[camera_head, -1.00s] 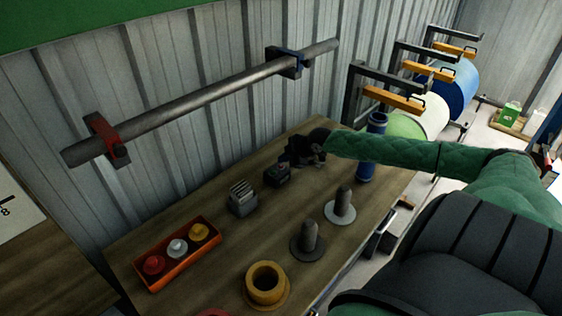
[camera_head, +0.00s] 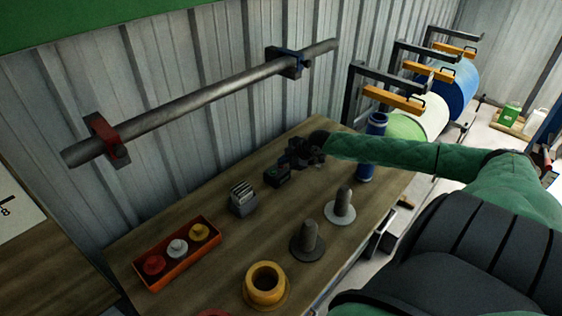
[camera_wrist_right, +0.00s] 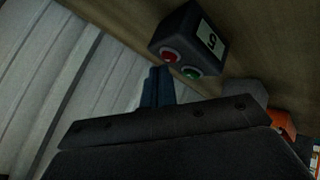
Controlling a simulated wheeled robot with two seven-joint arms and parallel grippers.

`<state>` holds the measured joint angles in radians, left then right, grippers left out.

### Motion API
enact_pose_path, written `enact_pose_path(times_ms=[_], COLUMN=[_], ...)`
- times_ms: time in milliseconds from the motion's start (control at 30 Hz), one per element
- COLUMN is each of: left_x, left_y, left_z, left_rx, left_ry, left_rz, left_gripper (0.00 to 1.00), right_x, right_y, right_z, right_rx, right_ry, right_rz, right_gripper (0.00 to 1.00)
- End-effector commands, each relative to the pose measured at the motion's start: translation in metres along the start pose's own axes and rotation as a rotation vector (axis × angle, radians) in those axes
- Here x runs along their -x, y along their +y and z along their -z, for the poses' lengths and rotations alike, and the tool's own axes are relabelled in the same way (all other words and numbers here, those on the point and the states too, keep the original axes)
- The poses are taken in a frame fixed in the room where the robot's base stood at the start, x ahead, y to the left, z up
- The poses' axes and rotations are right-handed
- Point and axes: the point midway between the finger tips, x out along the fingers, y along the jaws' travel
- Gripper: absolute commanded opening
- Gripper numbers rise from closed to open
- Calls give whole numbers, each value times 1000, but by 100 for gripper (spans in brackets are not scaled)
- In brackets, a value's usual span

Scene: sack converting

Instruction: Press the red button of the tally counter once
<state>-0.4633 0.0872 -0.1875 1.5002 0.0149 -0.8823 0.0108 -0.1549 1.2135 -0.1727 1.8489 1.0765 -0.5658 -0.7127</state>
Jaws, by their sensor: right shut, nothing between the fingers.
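The tally counter is a small dark box (camera_wrist_right: 186,32) in the right wrist view, with a pale display showing one digit, seen tilted. On its near face are a red button (camera_wrist_right: 172,56) and a green button (camera_wrist_right: 192,73). In the head view the counter (camera_head: 277,178) stands on the wooden table, just left of my right gripper (camera_head: 292,160). My right gripper is shut and empty; its blue-grey fingertips (camera_wrist_right: 158,72) appear just below the red button in the wrist view. I cannot tell whether they touch it. My left gripper is not in view.
A grey holder with pale cards (camera_head: 243,199) and an orange tray (camera_head: 178,253) with red, white and yellow pieces stand left of the counter.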

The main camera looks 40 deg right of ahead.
Motion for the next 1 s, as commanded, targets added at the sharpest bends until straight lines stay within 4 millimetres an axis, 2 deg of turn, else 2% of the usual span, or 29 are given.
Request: enact_pose_path(times_ms=[1000], left_x=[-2], left_y=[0], left_z=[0], left_rx=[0], left_ry=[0], left_rz=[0], left_gripper=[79], right_x=[-6], right_y=[-4], right_z=[-4], right_rx=[0], right_ry=[0], right_rz=[0], right_gripper=[0])
